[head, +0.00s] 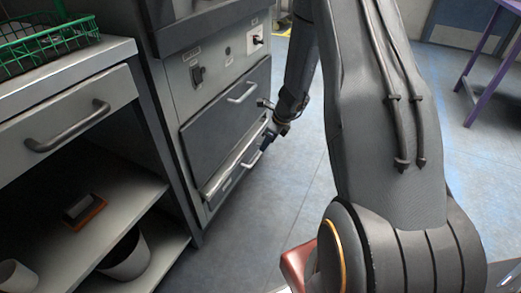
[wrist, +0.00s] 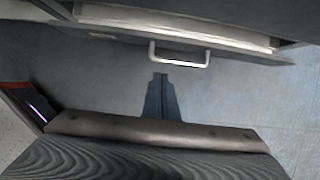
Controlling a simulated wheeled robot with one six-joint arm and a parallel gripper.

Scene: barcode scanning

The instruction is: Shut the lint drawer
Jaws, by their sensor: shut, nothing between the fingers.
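The lint drawer (head: 216,183) is the low, narrow drawer at the bottom of the grey machine. It stands partly open, with a pale strip of its inside showing above its front. In the wrist view its pale inside (wrist: 165,22) shows as a long strip, and its light bar handle (wrist: 180,62) sticks out from the front. My gripper (head: 266,143) is at the right end of the drawer front, close to the handle. In the wrist view my gripper (wrist: 160,76) is shut and empty, its tips just below the handle; I cannot tell whether they touch.
A larger dark panel with a handle (head: 243,93) sits above the drawer, under switches (head: 198,75). To the left stands a counter (head: 60,80) with a green wire basket (head: 45,45), a closed drawer and open shelves. The floor (head: 270,210) before the machine is clear.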

